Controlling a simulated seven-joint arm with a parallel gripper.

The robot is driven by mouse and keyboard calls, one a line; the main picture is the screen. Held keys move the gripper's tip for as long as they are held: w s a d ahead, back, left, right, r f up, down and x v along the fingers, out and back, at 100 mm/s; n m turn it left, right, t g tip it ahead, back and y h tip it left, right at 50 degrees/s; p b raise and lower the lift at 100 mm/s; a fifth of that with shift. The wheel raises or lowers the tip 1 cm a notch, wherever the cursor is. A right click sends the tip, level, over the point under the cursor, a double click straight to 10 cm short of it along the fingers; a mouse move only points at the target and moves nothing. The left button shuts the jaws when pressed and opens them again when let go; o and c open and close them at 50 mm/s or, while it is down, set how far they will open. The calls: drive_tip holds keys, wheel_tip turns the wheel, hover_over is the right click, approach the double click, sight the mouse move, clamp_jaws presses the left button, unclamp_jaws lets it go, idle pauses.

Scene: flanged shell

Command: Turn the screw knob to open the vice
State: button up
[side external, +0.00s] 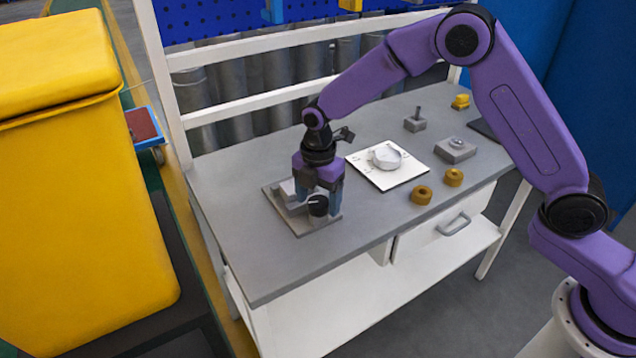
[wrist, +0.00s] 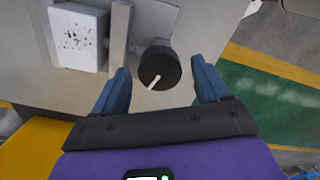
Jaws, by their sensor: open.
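The vice (side external: 290,194) is a grey block assembly on a flat plate at the left part of the table. Its screw knob (side external: 318,206) is a black round cap, seen in the wrist view (wrist: 159,67) with a white pointer line slanting to the lower left. My gripper (side external: 327,198) is over the vice with its blue fingers pointing down. In the wrist view my gripper (wrist: 162,85) is open, one finger on each side of the knob, with visible gaps. Whether the fingertips are level with the knob is hard to tell. A white speckled block (wrist: 78,36) sits beside the grey jaw plate (wrist: 119,35).
A white sheet with a pale round flanged part (side external: 386,157) lies right of the vice. Two yellow rings (side external: 421,194), grey blocks (side external: 455,149) and a yellow piece (side external: 461,101) stand farther right. The front left of the table (side external: 270,265) is clear.

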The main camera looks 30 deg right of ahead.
sight(318, 202)
wheel_tip(318, 202, up, 17)
drive_tip(key=shift+r, duration=0.15)
idle(0.4)
idle(0.3)
drive_tip(key=s+d+f+m, duration=0.1)
drive_tip(key=s+d+m, duration=0.2)
drive_tip(key=s, duration=0.8)
drive_tip(key=s+d+f+m, duration=0.2)
drive_tip(key=s+d+m, duration=0.2)
drive_tip(key=s+d, duration=0.4)
drive_tip(key=s+d+f+m, duration=0.2)
drive_tip(key=s+d, duration=0.3)
drive_tip(key=s, duration=0.9)
drive_tip(key=shift+s+d+f+m, duration=0.15)
drive_tip(key=shift+s+m, duration=0.15)
drive_tip(key=shift+m, duration=0.5)
